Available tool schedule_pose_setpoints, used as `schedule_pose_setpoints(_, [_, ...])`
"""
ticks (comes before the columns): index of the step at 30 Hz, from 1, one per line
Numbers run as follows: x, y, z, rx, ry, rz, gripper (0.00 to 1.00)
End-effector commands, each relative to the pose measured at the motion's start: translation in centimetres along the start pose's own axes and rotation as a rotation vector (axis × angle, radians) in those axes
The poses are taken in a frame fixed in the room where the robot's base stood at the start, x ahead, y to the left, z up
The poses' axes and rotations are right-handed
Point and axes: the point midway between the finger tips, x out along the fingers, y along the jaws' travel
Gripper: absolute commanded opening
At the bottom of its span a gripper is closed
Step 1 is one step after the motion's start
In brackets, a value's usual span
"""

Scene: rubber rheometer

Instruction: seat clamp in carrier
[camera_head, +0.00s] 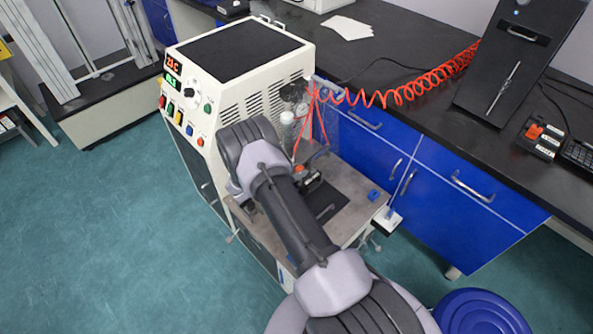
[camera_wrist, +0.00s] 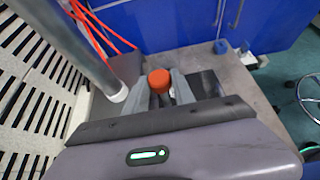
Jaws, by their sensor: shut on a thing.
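The clamp shows as an orange-red knob (camera_wrist: 159,80) between the two grey fingers of my gripper (camera_wrist: 166,92) in the wrist view. My gripper is shut on it. In the head view the orange knob (camera_head: 299,169) shows just beyond my arm, with a dark body beside it, over the machine's grey work plate (camera_head: 352,186). My arm and gripper hide most of the clamp's lower part. I cannot make out the carrier for certain, nor whether the clamp touches anything below it.
A flat dark panel (camera_head: 325,205) lies on the work plate, and a small blue part (camera_head: 374,195) sits near its right edge. The cream machine cabinet (camera_head: 250,88) rises behind. A red coiled hose (camera_head: 405,93) hangs nearby. A grey cylinder (camera_wrist: 95,50) stands close left of my gripper.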

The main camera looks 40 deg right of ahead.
Motion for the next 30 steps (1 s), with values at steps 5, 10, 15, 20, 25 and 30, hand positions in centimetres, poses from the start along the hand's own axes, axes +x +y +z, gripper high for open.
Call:
schedule_pose_setpoints(5, [0.1, 0.0, -0.1, 0.001, -0.001, 0.0, 0.44])
schedule_pose_setpoints(10, [0.1, 0.0, -0.1, 0.0, 0.0, 0.0, 0.56])
schedule_pose_setpoints(15, [0.1, 0.0, -0.2, -0.001, 0.0, 0.0, 0.56])
schedule_pose_setpoints(20, [-1.6, 0.1, 0.0, -0.002, 0.001, 0.001, 0.56])
schedule_pose_setpoints(25, [-5.6, 0.1, 0.3, -0.002, 0.0, 0.003, 0.56])
schedule_pose_setpoints(30, [-10.0, 0.1, 0.3, -0.001, 0.0, 0.003, 0.56])
